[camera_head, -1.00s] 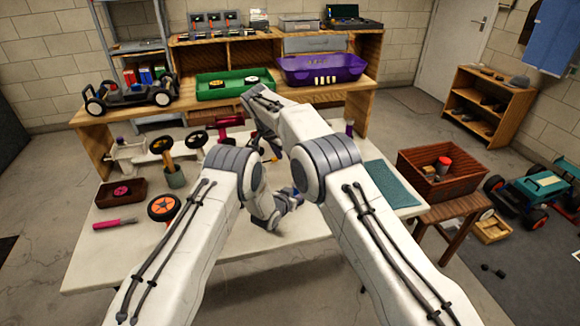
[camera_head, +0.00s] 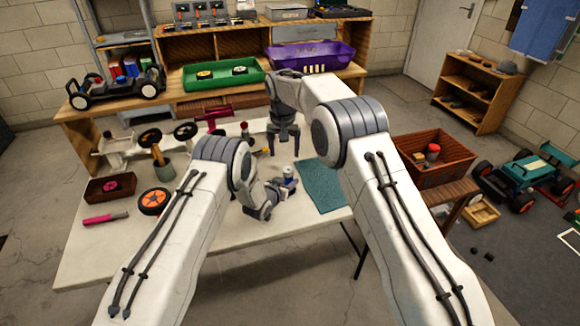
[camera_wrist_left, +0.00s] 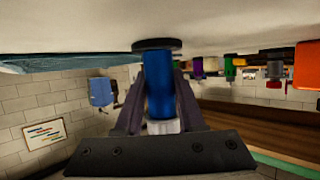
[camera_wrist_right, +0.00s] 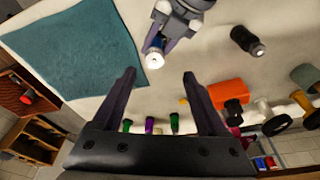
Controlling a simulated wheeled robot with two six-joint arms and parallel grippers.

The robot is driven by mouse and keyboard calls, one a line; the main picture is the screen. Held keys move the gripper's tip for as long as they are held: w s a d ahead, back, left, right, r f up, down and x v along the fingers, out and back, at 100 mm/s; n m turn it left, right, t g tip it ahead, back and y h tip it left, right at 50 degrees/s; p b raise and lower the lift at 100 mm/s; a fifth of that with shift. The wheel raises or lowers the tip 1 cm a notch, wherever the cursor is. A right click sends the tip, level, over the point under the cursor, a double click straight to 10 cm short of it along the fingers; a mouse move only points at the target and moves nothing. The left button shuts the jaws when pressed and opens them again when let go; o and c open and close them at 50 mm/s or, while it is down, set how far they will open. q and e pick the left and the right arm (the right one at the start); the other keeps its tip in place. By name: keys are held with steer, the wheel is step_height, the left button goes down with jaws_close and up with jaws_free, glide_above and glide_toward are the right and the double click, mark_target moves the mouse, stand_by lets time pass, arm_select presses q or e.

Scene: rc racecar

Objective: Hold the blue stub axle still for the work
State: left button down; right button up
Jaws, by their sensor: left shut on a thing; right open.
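The blue stub axle (camera_wrist_left: 158,85) is a blue cylinder with a wide dark disc at its table end and a pale other end. My left gripper (camera_head: 286,186) is shut around the axle, one finger on each side. The axle stands near the teal mat; its pale end shows in the right wrist view (camera_wrist_right: 154,60), beside my left gripper (camera_wrist_right: 178,22). My right gripper (camera_head: 283,142) is open and empty, pointing down over the table behind the axle. In its own view, the axle's end lies beyond the gap between its fingers (camera_wrist_right: 159,76).
The teal mat (camera_head: 322,186) lies right of the axle. A dark cylindrical part (camera_wrist_right: 247,40) and an orange block (camera_wrist_right: 228,92) lie nearby. A wheel (camera_head: 154,201), a pink-handled tool (camera_head: 103,218) and a small brown tray (camera_head: 108,190) sit at the table's left.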

mark_target(289, 169)
steer(key=d+r+n+y, duration=0.1)
steer(key=d+n+y, duration=0.3)
steer(key=n, duration=0.6)
steer(key=shift+t, duration=0.5)
steer(key=x, duration=0.4)
steer(key=d+x, duration=0.1)
steer(key=x, duration=0.6)
steer(key=shift+w+d+f, duration=0.15)
steer(key=shift+w+f, duration=0.05)
steer(key=shift+f, duration=0.3)
jaws_close()
